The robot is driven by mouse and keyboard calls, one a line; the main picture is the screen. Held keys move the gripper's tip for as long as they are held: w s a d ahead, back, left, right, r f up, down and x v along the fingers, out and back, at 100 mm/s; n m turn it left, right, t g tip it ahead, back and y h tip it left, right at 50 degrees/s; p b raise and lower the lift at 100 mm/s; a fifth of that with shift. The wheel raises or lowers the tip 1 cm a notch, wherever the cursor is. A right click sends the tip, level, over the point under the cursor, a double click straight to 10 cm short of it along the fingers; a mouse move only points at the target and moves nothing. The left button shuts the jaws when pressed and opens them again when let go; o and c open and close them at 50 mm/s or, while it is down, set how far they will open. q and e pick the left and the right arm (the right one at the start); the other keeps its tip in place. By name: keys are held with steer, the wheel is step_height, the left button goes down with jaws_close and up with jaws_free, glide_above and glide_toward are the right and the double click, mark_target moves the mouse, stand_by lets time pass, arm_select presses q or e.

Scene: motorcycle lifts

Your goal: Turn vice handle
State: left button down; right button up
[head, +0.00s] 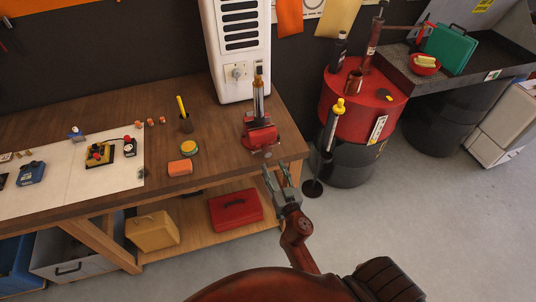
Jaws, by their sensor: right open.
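The red vice (259,136) is mounted at the right end of the wooden workbench, near its front edge. A dark rod with an orange-brown upper part (258,98) stands upright at the vice; I cannot tell if it is clamped. The vice handle (266,153) appears as a small grey part at the vice's front, too small to make out its angle. My right gripper (278,175) is open and empty, below and slightly right of the handle, its fingers pointing up toward it with a small gap between. My left gripper is not in view.
The workbench (223,143) holds a yellow-topped tin (189,147), orange block (180,168) and pen cup (186,124). A white cabinet (237,85) stands behind the vice. A red toolbox (235,208) sits on the lower shelf.

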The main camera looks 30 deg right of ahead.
mark_target(268, 155)
steer(key=x, duration=0.7)
steer(key=shift+w+d+r+p, duration=0.1)
steer(key=shift+w+r+p, duration=0.05)
steer(key=shift+w+p, duration=0.2)
steer(key=shift+c, duration=0.2)
jaws_close()
